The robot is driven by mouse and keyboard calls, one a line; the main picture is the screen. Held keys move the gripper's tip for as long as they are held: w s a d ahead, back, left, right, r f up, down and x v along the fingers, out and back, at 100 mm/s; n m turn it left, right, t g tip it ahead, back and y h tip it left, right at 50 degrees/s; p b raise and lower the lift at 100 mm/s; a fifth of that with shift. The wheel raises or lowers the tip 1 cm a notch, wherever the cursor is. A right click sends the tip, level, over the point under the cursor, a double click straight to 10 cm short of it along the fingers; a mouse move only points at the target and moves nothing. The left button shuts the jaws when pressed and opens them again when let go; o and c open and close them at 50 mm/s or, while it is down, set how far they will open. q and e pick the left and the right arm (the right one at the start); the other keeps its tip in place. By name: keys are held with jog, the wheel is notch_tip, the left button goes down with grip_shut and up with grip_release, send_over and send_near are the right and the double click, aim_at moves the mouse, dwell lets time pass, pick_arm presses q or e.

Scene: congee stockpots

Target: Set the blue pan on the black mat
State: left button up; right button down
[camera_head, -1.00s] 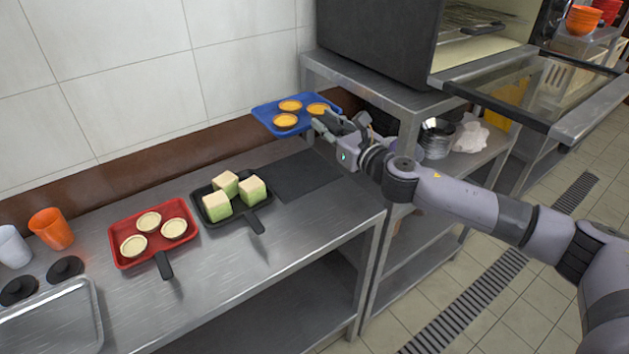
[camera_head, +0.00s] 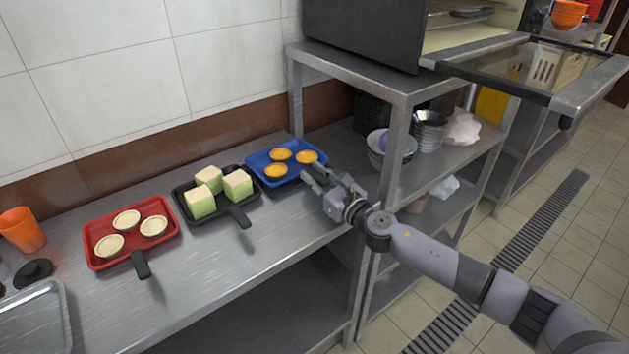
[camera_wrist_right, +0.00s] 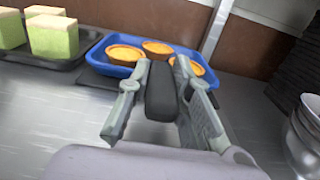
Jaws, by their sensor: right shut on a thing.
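The blue pan (camera_head: 262,159) holds three orange tarts and is at the right end of the counter, beside the black pan. It also shows in the right wrist view (camera_wrist_right: 98,62). My right gripper (camera_head: 312,180) is shut on the pan's dark handle (camera_wrist_right: 161,92). The black mat (camera_wrist_right: 95,79) is mostly hidden under the pan; a dark strip shows below its near edge in the wrist view. The pan looks level and low over the mat; I cannot tell whether it touches. My left gripper is not in view.
The black pan (camera_head: 182,206) with green-and-white cubes stands close on the left, then a red pan (camera_head: 171,233) with pale tarts. A metal shelf (camera_head: 398,140) with bowls is at the right, under an open oven. The front counter is clear.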

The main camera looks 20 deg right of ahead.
jog(key=shift+r, duration=0.2)
jog(key=shift+f, duration=0.2)
jog(key=c, duration=1.5)
grip_release()
jog(key=shift+o, duration=0.2)
jog(key=shift+r, duration=0.15)
jog(key=b+v, duration=0.1)
jog(key=v, duration=1)
jog(key=shift+s+d+b, duration=0.15)
jog(key=shift+s+b, duration=0.15)
jog(key=shift+s, duration=0.25)
